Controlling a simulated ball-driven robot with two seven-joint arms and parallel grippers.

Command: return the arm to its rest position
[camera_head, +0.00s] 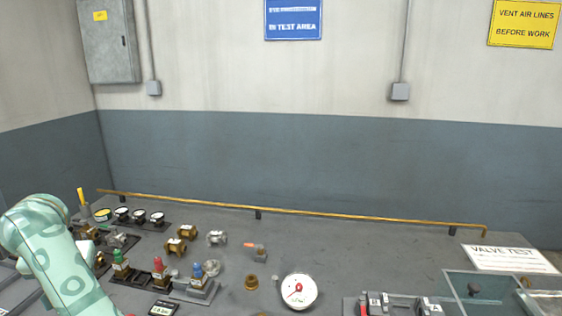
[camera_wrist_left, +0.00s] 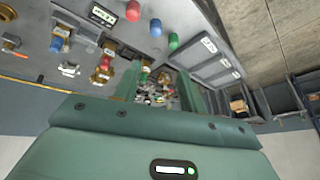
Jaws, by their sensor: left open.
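My left arm (camera_head: 52,258), pale green with ring marks, comes in at the lower left of the head view, over the left end of the bench. Its gripper is outside that view. In the left wrist view my left gripper (camera_wrist_left: 160,78) shows two green fingers standing apart, with nothing held between them. Small parts on a surface show beyond the gap, too small to name. My right arm and gripper are in neither view.
The grey bench (camera_head: 370,245) carries several brass and steel valves, a white dial gauge (camera_head: 299,291) and small gauges at the left. A brass rail (camera_head: 330,214) runs along its back edge. A clear-walled tray (camera_head: 455,285) stands at the right. The bench's back right is mostly clear.

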